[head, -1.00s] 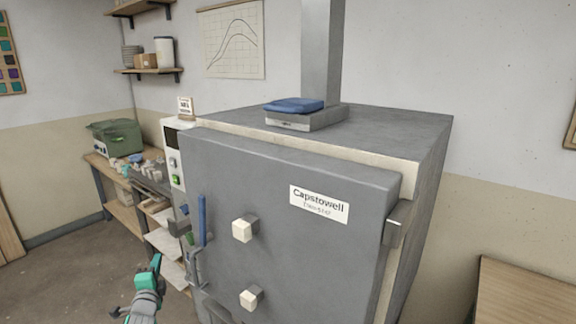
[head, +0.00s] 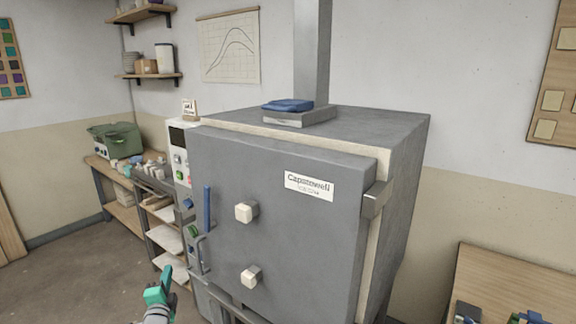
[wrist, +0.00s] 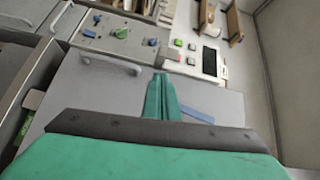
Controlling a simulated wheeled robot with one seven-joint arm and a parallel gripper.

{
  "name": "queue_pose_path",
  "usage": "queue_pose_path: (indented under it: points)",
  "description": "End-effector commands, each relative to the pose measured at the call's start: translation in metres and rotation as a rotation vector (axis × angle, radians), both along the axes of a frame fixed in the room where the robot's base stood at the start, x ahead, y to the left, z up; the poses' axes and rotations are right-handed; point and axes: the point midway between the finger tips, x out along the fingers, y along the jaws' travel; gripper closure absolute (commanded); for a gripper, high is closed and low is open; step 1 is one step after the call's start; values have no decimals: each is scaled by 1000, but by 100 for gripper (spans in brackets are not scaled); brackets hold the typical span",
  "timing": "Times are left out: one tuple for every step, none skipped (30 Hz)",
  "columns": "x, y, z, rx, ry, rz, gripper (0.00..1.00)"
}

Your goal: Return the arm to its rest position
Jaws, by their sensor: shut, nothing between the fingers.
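My gripper (head: 163,276) shows at the bottom left of the head view, green with a grey wrist, in front of and a little left of the kiln. In the wrist view my gripper (wrist: 160,82) has its green fingers together, with nothing between them. The large grey kiln (head: 290,190) stands in the middle of the head view with its door closed or nearly so. I cannot tell whether the gripper touches anything, but it appears apart from the kiln door.
The kiln's blue handle (head: 207,209) and pale knobs stick out from its door. A control box (head: 180,155) and shelves stand left of it. A wooden table (head: 500,280) is at the lower right. The floor (head: 75,275) at left is clear.

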Motion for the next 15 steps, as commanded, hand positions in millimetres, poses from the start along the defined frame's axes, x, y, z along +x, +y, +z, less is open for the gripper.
queue_pose_path:
  points:
    - [1,-14,-5,-24,-9,-11,100]
    - [1,-21,-7,-39,-16,-18,100]
    - [1,-31,-11,-61,-24,-26,100]
    - [1,-39,-13,-78,-30,-33,100]
    - [1,-47,-15,-94,-37,-40,100]
    - [1,-60,-19,-120,-46,-49,100]
    - [1,-69,-22,-140,-54,-56,100]
    - [0,-80,-25,-163,-63,-65,100]
    - [-1,-96,-30,-196,-73,-77,100]
    - [-3,-108,-34,-225,-83,-86,100]
    - [-4,-123,-38,-254,-91,-97,100]
    - [-8,-142,-43,-298,-106,-111,100]
    - [-11,-156,-47,-334,-115,-121,100]
    - [-14,-171,-51,-367,-126,-131,100]
    - [-20,-188,-57,-412,-138,-141,100]
